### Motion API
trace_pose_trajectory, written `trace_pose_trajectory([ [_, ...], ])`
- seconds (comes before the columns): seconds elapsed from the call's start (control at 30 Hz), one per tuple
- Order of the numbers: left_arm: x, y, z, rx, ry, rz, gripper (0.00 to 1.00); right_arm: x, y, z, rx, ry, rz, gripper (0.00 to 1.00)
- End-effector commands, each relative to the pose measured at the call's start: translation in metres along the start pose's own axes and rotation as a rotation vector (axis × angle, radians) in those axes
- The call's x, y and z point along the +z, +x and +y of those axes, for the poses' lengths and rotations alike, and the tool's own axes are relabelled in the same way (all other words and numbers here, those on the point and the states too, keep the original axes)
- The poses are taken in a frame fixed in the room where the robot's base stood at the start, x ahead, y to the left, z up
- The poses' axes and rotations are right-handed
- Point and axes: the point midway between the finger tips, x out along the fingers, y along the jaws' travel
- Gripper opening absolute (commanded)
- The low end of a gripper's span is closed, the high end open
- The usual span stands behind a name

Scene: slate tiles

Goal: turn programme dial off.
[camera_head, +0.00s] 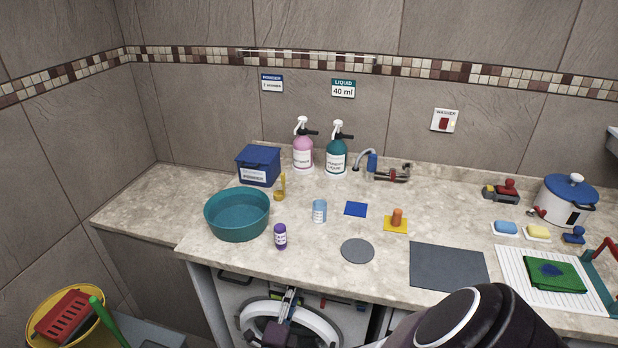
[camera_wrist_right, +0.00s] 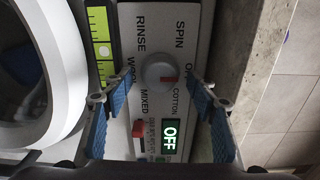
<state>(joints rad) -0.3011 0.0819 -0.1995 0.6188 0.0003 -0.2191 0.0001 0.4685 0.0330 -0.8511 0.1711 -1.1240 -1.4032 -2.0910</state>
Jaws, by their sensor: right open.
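The programme dial (camera_wrist_right: 160,72) is a round grey knob with a red mark on the washer's light panel, in the right wrist view. Its mark points right, towards the partly covered OFF lettering. SPIN, RINSE, WOOL, MIXED and COTTON are printed around it. A display (camera_wrist_right: 171,135) reads OFF in green. My right gripper (camera_wrist_right: 160,76) is open, with its blue-padded fingers on either side of the dial; I cannot tell whether they touch it. In the head view my right gripper (camera_head: 288,298) is in front of the washer (camera_head: 345,318), below the counter edge. My left gripper is not in view.
A red slider (camera_wrist_right: 139,128) and a yellow-green gauge (camera_wrist_right: 102,48) are near the dial. The round door (camera_wrist_right: 62,70) lies beside the panel. Above, the counter (camera_head: 310,265) overhangs the washer and holds a teal basin (camera_head: 237,226) and a purple bottle (camera_head: 280,237).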

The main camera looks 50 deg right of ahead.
Motion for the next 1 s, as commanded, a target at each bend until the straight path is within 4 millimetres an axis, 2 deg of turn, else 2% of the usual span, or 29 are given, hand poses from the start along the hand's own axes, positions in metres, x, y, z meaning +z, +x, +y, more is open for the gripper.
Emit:
trace_pose_trajectory([
  [0.47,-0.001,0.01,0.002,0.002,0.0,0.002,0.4,0.0,0.0,0.004,0.0,0.566,0.001,0.53],
  [1.0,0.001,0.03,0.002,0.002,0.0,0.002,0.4,0.002,0.0,0.007,-0.001,1.249,0.0,0.53],
])
